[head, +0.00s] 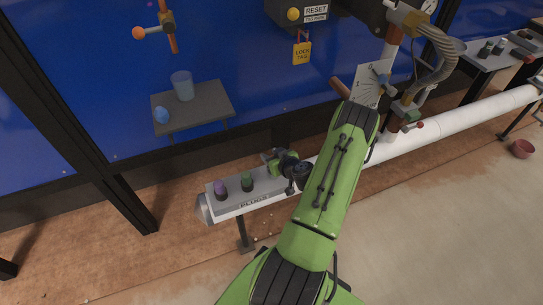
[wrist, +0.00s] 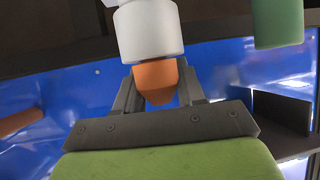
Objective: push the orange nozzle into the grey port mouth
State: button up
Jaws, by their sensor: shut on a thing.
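My gripper (wrist: 160,82) is shut on the orange nozzle (wrist: 155,80) in the wrist view, with one grey finger on each side of it. The nozzle's rounded end faces the green gripper body. A pale grey-white cylinder (wrist: 148,30) lies directly against the nozzle's other end and covers it. I cannot tell whether this cylinder is the port mouth, or how deep the nozzle sits in it. In the head view my green arm blocks much of the middle, and the nozzle and fingertips cannot be made out there.
A green cylinder (wrist: 277,22) hangs close at the wrist view's upper right. In the head view, a white pipe (head: 455,122) runs right, and a ledge (head: 268,193) holds a purple plug (head: 220,189) and a green plug (head: 247,181). A grey hose (head: 440,48) curves at upper right.

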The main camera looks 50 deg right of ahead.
jog(key=o, duration=1.1)
jog(key=shift+f, duration=0.1)
jog(key=p+v, duration=0.3)
jog(key=v, duration=1.2)
jog(key=shift+s+a+r, duration=0.15)
jog(key=shift+s+r, duration=0.05)
jog(key=shift+s, duration=0.1)
